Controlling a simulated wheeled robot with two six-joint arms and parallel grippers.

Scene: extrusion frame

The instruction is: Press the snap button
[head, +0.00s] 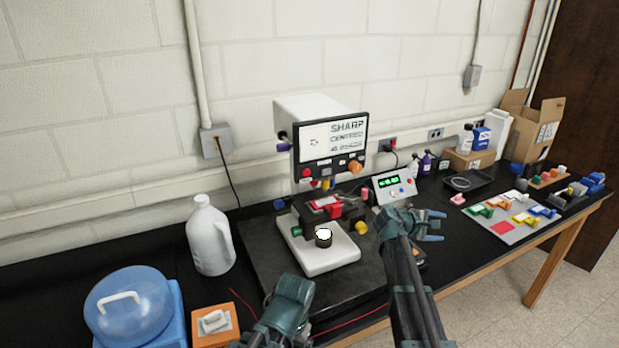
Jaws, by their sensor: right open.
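A white imaging instrument with a black front panel (331,142) stands on the bench in the middle. Its screen (348,135) reads "SHARP", "CENTRED" and a third line too small to read. Below the screen are a red button (306,173), small dark buttons and an orange knob (355,167). I cannot read which control is labelled snap. A small control box (395,187) with a green display and buttons stands to the right. My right gripper (437,226) is open and empty, in front of and right of this box, pointing right. My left gripper (293,288) is low, before the instrument; its fingers are unclear.
A white jug (209,238), a blue-lidded container (128,303) and an orange tray (215,325) are at the left. A grey board with coloured clips (512,218), a black tray (468,184) and a cardboard box (530,128) are at the right.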

